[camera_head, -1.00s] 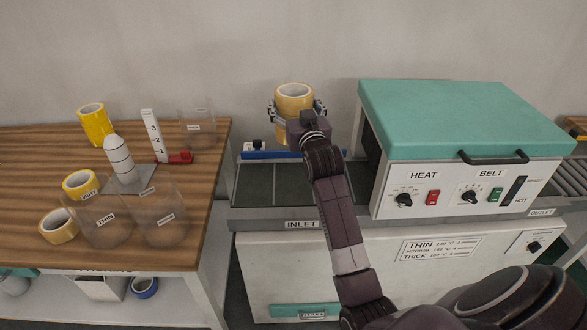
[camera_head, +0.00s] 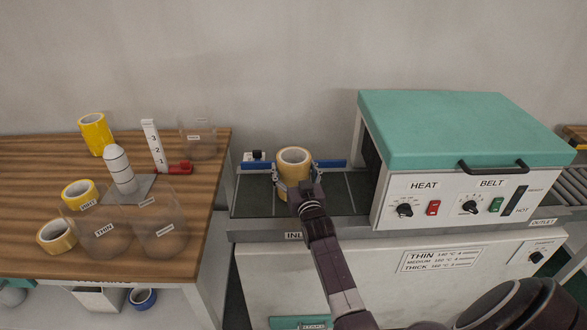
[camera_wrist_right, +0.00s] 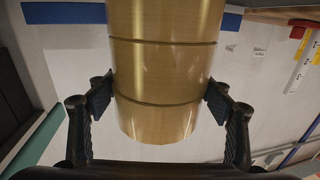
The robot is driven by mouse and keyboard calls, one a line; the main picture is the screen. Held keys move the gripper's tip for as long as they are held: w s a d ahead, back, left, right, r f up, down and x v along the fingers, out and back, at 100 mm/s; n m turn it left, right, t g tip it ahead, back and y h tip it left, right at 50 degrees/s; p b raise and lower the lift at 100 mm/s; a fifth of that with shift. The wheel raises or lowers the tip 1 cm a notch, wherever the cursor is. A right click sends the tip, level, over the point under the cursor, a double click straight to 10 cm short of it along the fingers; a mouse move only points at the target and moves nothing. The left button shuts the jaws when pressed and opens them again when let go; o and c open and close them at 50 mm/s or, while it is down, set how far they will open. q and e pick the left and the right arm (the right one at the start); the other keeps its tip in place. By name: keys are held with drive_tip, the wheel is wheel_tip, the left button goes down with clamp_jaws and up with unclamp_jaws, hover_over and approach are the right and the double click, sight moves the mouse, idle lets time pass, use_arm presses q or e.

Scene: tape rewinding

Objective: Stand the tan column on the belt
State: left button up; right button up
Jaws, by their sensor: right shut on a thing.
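The tan column (camera_head: 293,158), a stack of tape rolls with seams between them, is upright over the inlet part of the belt (camera_head: 338,193). My right gripper (camera_head: 294,181) is shut on it, with one finger on each side. In the right wrist view the column (camera_wrist_right: 163,70) sits between the two finger pads (camera_wrist_right: 157,100). The gripper hides the column's base in the head view, so I cannot tell whether it touches the belt. My left gripper is not in view.
A blue bar (camera_head: 329,163) runs behind the column along the belt's back. The teal-lidded heater (camera_head: 460,125) stands to the right. The wooden table (camera_head: 40,165) at left holds yellow (camera_head: 95,133) and tan (camera_head: 57,236) rolls, clear bins and a white marked column (camera_head: 118,166).

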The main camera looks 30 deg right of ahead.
idle(0.3)
drive_tip(key=o, duration=1.7)
drive_tip(key=shift+f, duration=0.15)
drive_tip(key=shift+c, duration=0.2)
drive_tip(key=shift+s, duration=0.15)
drive_tip(key=v, duration=1.2)
drive_tip(key=shift+a, duration=0.1)
